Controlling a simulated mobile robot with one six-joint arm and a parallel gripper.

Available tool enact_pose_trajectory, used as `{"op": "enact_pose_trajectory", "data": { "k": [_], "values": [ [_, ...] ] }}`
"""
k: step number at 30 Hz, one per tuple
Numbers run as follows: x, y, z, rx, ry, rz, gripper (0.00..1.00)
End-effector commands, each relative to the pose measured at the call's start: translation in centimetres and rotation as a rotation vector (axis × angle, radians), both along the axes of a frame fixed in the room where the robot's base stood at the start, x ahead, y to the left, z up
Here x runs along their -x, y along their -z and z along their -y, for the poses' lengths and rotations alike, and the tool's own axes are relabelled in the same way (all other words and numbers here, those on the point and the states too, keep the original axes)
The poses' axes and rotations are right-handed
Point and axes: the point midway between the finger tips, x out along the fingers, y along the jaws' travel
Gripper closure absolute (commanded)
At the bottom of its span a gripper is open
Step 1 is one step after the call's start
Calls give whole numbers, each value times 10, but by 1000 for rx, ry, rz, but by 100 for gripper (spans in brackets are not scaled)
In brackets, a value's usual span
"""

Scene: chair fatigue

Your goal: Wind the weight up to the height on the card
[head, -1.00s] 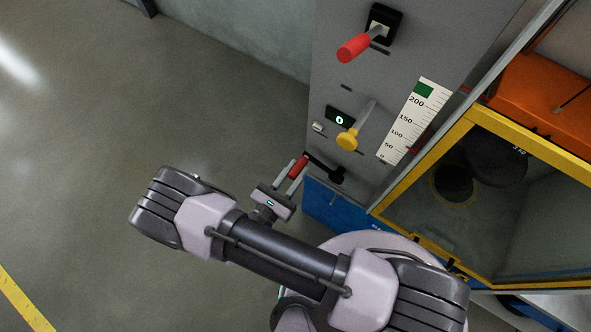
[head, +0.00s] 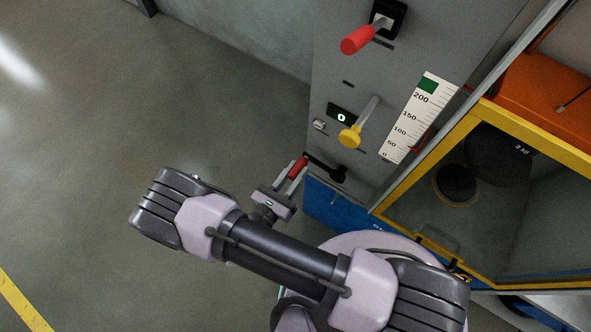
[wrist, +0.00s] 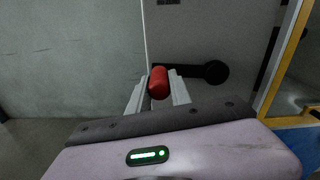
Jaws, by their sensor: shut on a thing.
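A crank sits low on the grey panel, with a black arm (head: 322,167) and a red grip (head: 299,166). My gripper (head: 297,170) is shut on the red grip. In the wrist view the red grip (wrist: 159,83) stands between my two fingers, and the black arm (wrist: 195,71) runs right to its hub. A white scale (head: 402,135), marked 0 to 200, has a green patch near its top. A red mark (head: 420,141) shows beside its lower half. A dark weight (head: 500,158) with kg lettering is behind the yellow-framed window. I cannot make out a separate card.
A red-handled lever (head: 358,40) and a yellow-knobbed lever (head: 350,137) stick out of the panel above the crank. A small display (head: 341,116) glows green. The yellow frame (head: 420,168) is at right. Open floor (head: 150,110) lies to the left.

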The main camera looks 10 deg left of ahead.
Motion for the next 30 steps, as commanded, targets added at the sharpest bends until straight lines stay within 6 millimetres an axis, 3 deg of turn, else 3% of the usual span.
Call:
{"op": "enact_pose_trajectory", "data": {
  "k": [1, 3, 13, 14, 17, 30],
  "values": [
    [0, 15, 1, 59, 0, -24, 100],
    [0, 22, 1, 135, 0, -56, 100],
    [1, 21, 1, 190, 0, -79, 100],
    [1, 21, 1, 190, 0, -77, 72],
    [1, 21, 1, 190, 0, -77, 54],
    [1, 21, 1, 189, 0, -77, 54]
  ]
}}
